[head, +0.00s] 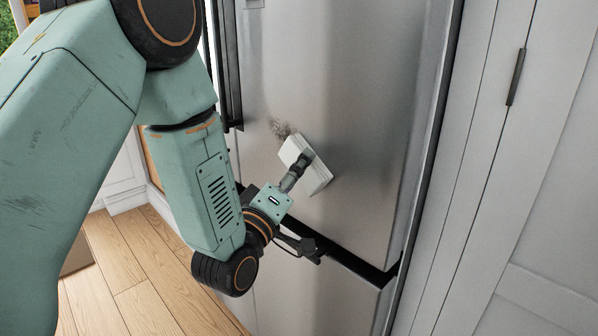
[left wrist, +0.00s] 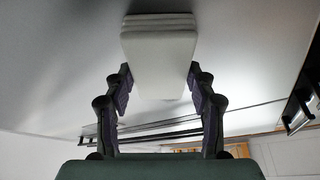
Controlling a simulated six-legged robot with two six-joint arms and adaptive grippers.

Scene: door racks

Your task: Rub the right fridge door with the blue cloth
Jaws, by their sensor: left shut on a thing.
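The right fridge door (head: 345,80) is a tall brushed-steel panel in the head view. A dark smudge (head: 281,128) marks it. My left gripper (head: 304,161) is shut on a folded cloth (head: 318,178), which looks off-white, not blue. The cloth lies against or very near the door, just below and right of the smudge; exact contact cannot be told. In the left wrist view, the fingers (left wrist: 160,88) grip the layered cloth (left wrist: 158,50) from both sides, with the grey door surface (left wrist: 60,60) behind it. My right gripper is not in view.
A dark vertical handle (head: 229,70) stands at the door's left edge. A white cabinet with a dark handle (head: 516,77) stands at right.

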